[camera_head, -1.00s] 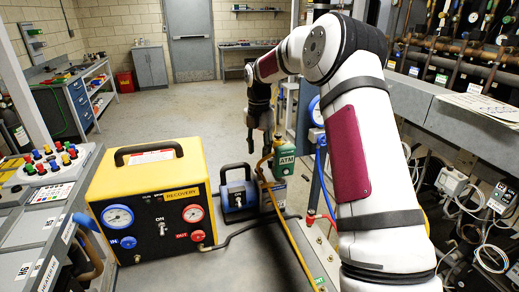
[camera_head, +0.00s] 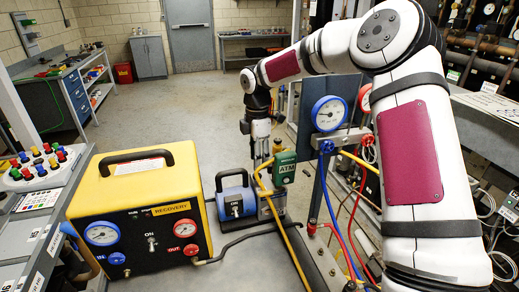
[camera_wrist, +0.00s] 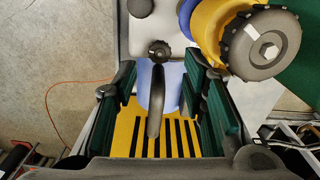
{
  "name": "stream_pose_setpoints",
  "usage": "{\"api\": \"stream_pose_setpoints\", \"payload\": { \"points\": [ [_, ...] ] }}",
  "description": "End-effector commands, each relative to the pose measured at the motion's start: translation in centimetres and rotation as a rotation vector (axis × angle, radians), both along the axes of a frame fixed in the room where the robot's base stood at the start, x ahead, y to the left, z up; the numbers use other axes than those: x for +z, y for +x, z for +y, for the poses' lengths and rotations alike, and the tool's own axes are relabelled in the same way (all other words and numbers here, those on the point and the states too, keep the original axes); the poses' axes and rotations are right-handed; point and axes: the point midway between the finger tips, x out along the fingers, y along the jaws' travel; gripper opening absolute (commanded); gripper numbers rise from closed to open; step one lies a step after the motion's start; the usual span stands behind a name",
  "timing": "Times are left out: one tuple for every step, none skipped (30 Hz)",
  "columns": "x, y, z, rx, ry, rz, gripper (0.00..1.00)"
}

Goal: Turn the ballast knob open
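The blue vacuum pump (camera_head: 238,202) with its dark handle stands behind and right of the yellow recovery unit. In the wrist view, a small black knob (camera_wrist: 159,50) sits on the pump's pale end; it may be the ballast knob. A second dark round cap (camera_wrist: 140,7) is at the top edge, and a larger black knob (camera_wrist: 262,42) is on a yellow fitting at upper right. My gripper (camera_wrist: 163,88) is open, its green-padded fingers apart, with the pump's black handle (camera_wrist: 155,108) showing between them. In the head view my gripper (camera_head: 259,150) points down above the pump, holding nothing visible.
The green ATM tag (camera_head: 286,168) and a yellow hose (camera_head: 284,232) are close to the gripper's right. The gauge manifold (camera_head: 345,140) with coloured hoses stands further right. The yellow recovery unit (camera_head: 135,190) is at left. Open floor (camera_head: 190,105) lies behind.

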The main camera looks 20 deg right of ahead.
Motion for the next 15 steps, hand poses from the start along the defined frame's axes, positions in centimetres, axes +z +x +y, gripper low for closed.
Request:
{"api": "stream_pose_setpoints", "payload": {
  "points": [
    [-0.9,0.0,0.0,0.0,0.001,0.002,0.38],
    [-1.4,0.1,0.0,0.001,0.001,0.002,0.38],
    [-2.0,0.0,0.0,0.002,0.0,0.003,0.38],
    [-2.4,0.0,0.0,0.002,0.001,0.003,0.38],
    [-2.8,0.0,0.0,0.002,0.001,0.002,0.38],
    [-3.4,0.0,0.0,0.001,0.001,0.001,0.38],
    [-3.8,0.0,0.0,0.001,0.001,0.002,0.38],
    [-4.2,0.0,0.0,0.001,0.001,0.002,0.38],
    [-4.7,0.0,0.0,0.002,0.002,0.002,0.38],
    [-5.0,0.0,0.0,0.002,0.002,0.002,0.38],
    [-5.4,0.0,0.0,0.002,0.001,0.001,0.38],
    [-5.7,0.0,0.0,0.001,0.0,0.001,0.38],
    [-6.0,0.0,0.0,0.001,0.001,0.001,0.38],
    [-6.2,0.0,0.0,0.0,0.001,0.001,0.38],
    [-6.0,0.0,0.0,-0.026,0.002,0.0,0.38]
  ]
}}
